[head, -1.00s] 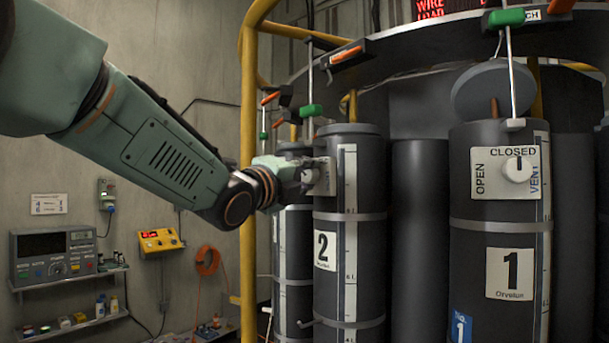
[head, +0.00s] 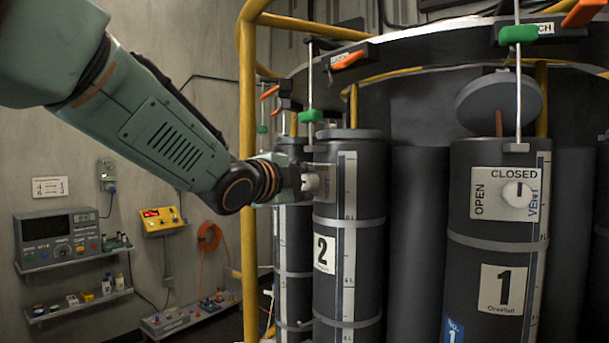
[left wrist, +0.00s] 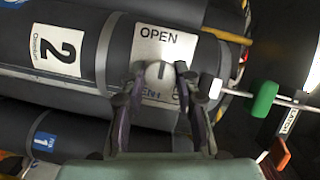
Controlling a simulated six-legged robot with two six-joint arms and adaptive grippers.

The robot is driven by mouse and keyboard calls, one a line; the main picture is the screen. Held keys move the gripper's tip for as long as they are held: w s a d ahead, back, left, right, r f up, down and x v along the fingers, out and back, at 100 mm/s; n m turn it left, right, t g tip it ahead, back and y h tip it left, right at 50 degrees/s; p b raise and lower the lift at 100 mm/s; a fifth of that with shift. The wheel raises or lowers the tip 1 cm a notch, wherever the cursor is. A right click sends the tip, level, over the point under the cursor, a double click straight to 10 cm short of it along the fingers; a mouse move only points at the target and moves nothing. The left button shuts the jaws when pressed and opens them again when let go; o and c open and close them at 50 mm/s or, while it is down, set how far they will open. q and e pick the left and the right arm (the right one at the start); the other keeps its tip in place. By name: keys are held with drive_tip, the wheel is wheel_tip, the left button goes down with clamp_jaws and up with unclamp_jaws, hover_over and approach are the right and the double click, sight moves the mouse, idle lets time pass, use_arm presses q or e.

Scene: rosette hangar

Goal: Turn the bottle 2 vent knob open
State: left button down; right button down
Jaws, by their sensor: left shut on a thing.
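Bottle 2 (head: 334,290) is a tall dark cylinder with a white number label. Its pale vent plate (left wrist: 150,48) shows OPEN at the top in the left wrist view. The round white vent knob (left wrist: 160,76) sits on this plate, and its dark mark runs up and down in that view, in line with the word OPEN. My left gripper (head: 303,181) is at the plate from the left, shut on the knob, with one finger on each side. The fingers partly cover the lettering at the plate's right. My right gripper is out of view.
Bottle 1 (head: 497,245) stands to the right, its own vent knob (head: 517,193) marked toward CLOSED. A yellow rail (head: 248,120) stands left of the bottles. Rods with green handles (head: 311,116) hang above. Shelves with instruments (head: 60,248) are on the left wall.

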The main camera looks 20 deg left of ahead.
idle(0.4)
use_arm(q)
drive_tip(key=c, duration=1)
unclamp_jaws()
